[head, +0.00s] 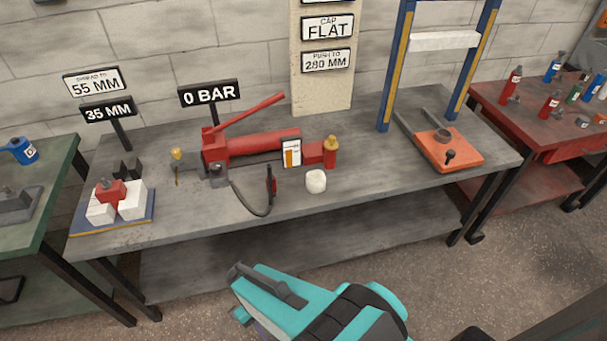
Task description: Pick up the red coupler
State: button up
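The red coupler (271,182) is a small red and dark piece at the end of a black hose (248,204). It stands roughly upright near the front of the grey bench (350,190), below the gauge card (291,153). The hose loops from the red hand pump (250,147) toward it. My teal gripper (238,292) is in front of the bench at the bottom of the head view, apart from the coupler and nearer to me. A dark finger shows on its upper side. The gap between its fingertips cannot be made out, and I see nothing held.
A white rounded block (316,181) sits just right of the coupler. A spreader with white blocks (131,200) is at the left end. A press frame with an orange base (449,150) stands at the right. Side tables (20,229) (535,128) flank the bench.

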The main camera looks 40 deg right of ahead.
aim_at(274, 180)
jog(key=z, duration=0.85)
jog(key=k, duration=1)
jog(key=i, duration=0.7)
